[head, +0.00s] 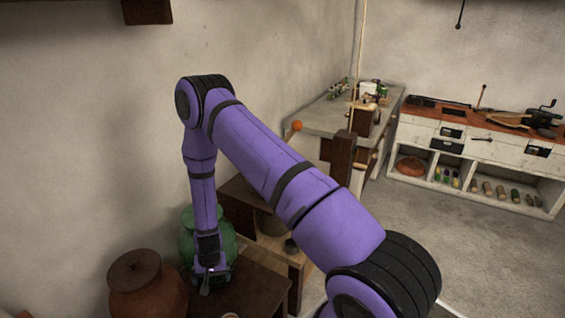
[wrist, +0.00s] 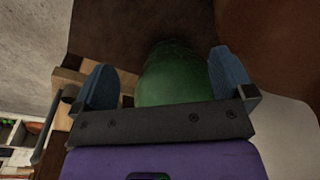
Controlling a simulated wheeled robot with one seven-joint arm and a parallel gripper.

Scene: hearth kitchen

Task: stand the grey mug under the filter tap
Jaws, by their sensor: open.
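I cannot make out the grey mug for certain in either view. A small pale rim (head: 231,316) is cut off at the bottom edge of the head view and is too small to name. I see no clear filter tap. My gripper (head: 208,284) points down in front of a green jar (head: 188,240), low over a dark wooden top (head: 250,292). In the wrist view its two blue fingers are spread apart (wrist: 160,65), with the green jar (wrist: 172,75) showing between and beyond them. I see nothing held.
A reddish-brown lidded pot (head: 145,290) stands left of my gripper. Wooden shelving (head: 300,262) is to the right, partly behind my arm. A grey-topped counter (head: 325,117) and a white cabinet (head: 465,165) stand farther back. The floor (head: 430,235) at right is clear.

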